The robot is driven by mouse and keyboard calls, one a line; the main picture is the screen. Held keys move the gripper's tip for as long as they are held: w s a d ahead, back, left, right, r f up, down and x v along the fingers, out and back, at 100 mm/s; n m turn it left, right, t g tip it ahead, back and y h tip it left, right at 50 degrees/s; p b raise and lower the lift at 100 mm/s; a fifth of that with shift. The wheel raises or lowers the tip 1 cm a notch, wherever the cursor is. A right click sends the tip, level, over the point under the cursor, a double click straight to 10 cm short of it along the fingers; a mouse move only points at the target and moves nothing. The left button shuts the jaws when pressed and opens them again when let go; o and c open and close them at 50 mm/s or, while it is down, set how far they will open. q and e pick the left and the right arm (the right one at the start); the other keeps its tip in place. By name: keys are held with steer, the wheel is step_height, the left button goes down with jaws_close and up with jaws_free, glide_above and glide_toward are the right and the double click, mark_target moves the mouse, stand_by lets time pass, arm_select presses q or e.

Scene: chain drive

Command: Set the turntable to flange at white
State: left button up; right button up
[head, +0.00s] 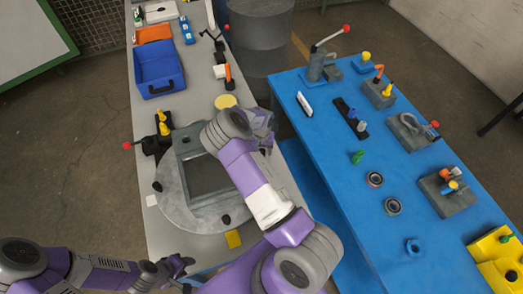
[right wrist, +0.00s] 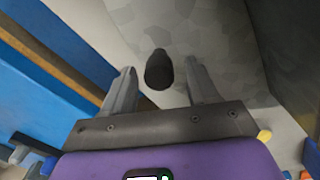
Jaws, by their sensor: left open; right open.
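The turntable (head: 178,213) is a round grey disc on the grey bench, bearing a square grey frame (head: 222,203). Dark knobs stand near its rim, one at the left (head: 157,186) and one at the front right (head: 226,219). I cannot tell which part is the flange. My right gripper (head: 264,128) is open at the disc's far right; in the right wrist view a dark knob (right wrist: 159,70) shows between its fingers. My left gripper (head: 182,267) is open near the bench's front left.
A black clamp with yellow parts (head: 163,125) and a red-tipped lever stands beyond the disc at left. A blue bin (head: 159,70) is further back. The blue table (head: 345,165) at right holds several fixtures. My right arm covers the disc's right side.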

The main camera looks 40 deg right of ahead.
steer(key=shift+s+f, duration=0.1)
steer(key=shift+f, duration=0.35)
steer(key=shift+c, duration=0.4)
jaws_close()
